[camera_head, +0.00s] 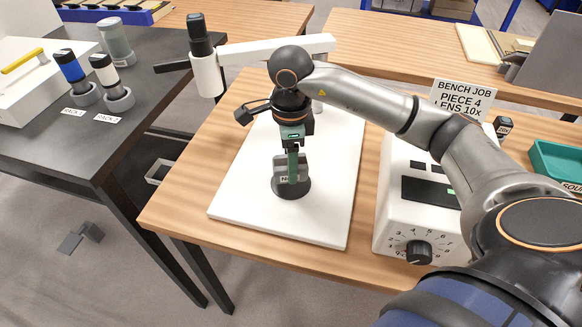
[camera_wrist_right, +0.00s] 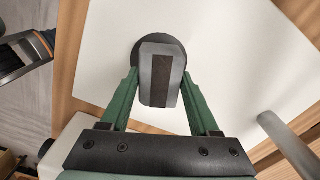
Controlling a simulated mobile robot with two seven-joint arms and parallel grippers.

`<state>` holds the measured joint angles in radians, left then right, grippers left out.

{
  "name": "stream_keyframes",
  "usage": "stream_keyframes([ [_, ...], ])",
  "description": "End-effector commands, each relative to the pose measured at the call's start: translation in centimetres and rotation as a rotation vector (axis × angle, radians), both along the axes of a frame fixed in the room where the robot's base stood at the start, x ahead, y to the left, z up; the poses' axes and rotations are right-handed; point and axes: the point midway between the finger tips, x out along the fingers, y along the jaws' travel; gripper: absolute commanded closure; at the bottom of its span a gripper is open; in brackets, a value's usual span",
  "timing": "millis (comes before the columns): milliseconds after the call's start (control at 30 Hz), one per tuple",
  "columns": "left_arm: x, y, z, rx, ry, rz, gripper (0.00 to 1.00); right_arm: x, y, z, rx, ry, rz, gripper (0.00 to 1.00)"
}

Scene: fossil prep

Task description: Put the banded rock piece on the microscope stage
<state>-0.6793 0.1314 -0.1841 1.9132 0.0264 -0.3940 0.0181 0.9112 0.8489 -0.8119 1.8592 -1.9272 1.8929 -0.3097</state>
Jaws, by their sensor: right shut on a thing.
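The banded rock piece (camera_wrist_right: 161,78) is a grey block with a dark band down its middle. My right gripper (camera_wrist_right: 155,85) is shut on it with green fingers on both sides. In the head view the piece (camera_head: 303,166) shows partly behind a finger of the right gripper (camera_head: 292,170). The microscope stage (camera_head: 291,190) is a dark round disc on a white base plate (camera_head: 238,208). The piece is over the disc, upright; whether it touches the disc is unclear. The disc (camera_wrist_right: 139,54) is partly hidden by the piece in the wrist view. My left gripper is out of view.
The microscope head (camera_head: 206,72) hangs on a white boom left of my right wrist. A white box with a dial (camera_head: 418,250) stands right of the plate, near a sign reading piece 4, lens 10x (camera_head: 463,97). A green tray (camera_head: 558,162) is farther right. Lenses stand on the dark table (camera_head: 75,140).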

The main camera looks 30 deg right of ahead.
Motion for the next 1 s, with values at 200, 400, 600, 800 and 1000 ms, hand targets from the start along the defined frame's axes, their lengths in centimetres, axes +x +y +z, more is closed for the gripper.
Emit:
stream_keyframes([
  [200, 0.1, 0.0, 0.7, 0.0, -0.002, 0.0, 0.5, -0.2, 0.0, -2.3, 0.001, 0.002, 0.002, 1.0],
  [400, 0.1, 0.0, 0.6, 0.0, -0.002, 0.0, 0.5, -0.1, 0.0, -2.4, 0.0, 0.001, 0.002, 1.0],
  [600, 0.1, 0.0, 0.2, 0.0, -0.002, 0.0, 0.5, -0.2, 0.0, -2.8, 0.0, 0.002, 0.002, 0.36],
  [800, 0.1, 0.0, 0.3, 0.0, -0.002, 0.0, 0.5, -0.2, 0.0, -2.7, 0.0, 0.002, 0.002, 0.13],
  [1000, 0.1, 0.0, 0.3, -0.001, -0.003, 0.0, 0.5, -0.2, 0.0, -2.7, 0.0, 0.002, 0.002, 0.08],
])
